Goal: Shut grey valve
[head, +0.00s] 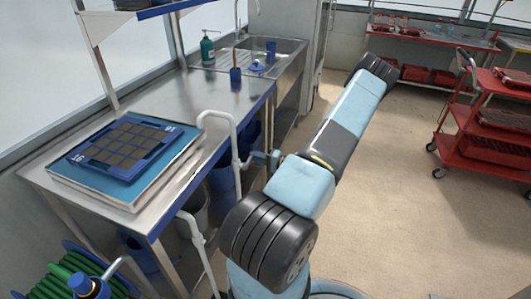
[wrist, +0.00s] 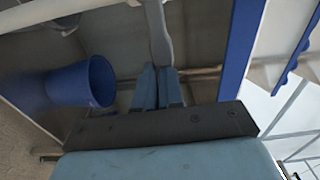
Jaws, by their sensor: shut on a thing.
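My gripper (head: 264,158) is stretched out to the left, beside the bench's front edge and close to a white bent pipe (head: 235,142). In the wrist view its two blue-grey fingers (wrist: 158,88) are closed on the near end of a grey bar (wrist: 158,28). This bar looks like the handle of the grey valve and runs away from the fingers. The valve's body cannot be made out. In the head view the gripped part is too small to tell clearly.
A steel bench (head: 190,165) carries a dark cell tray (head: 122,148). Blue buckets stand under the bench, one of them (wrist: 82,83) left of the fingers. A second white pipe (head: 197,240) and a green hose (head: 60,272) are near. The floor (head: 400,170) at right is clear, before a red cart (head: 490,130).

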